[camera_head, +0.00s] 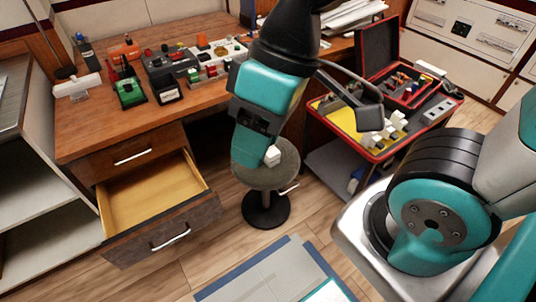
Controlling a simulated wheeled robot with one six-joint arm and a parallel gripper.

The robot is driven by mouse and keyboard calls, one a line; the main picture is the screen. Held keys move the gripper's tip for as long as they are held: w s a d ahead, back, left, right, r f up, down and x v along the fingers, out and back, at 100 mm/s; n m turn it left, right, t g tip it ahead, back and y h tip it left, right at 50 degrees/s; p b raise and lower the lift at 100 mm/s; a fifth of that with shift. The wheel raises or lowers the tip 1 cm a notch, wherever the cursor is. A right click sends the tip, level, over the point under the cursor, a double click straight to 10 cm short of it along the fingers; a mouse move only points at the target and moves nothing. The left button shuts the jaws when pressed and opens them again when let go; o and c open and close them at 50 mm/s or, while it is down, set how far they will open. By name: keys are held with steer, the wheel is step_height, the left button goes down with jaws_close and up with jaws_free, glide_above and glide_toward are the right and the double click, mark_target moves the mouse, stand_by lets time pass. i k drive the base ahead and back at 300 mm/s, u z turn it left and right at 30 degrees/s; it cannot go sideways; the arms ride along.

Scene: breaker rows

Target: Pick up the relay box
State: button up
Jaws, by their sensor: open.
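I cannot tell for sure which thing is the relay box. Several small boxes stand on the wooden desk (205,100). My gripper (271,156) is at the low end of my teal and black arm, above the round stool, apart from the desk boxes. A pale tip shows there and the rest is largely hidden by the arm. I see nothing held in it.
A drawer (155,195) stands open under the desk. The stool (266,172) is in front of the desk. A red-edged cart (376,152) with an open case and white blocks stands to the right. An orange item (124,50) is at the desk's back left.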

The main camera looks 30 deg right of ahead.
mark_target(272, 157)
steer(key=z, duration=0.35)
steer(key=k, duration=0.45)
steer(key=z, duration=1.25)
steer(key=i, duration=1.05)
steer(key=u, duration=1)
steer(key=i, duration=0.6)
steer(key=u, duration=0.6)
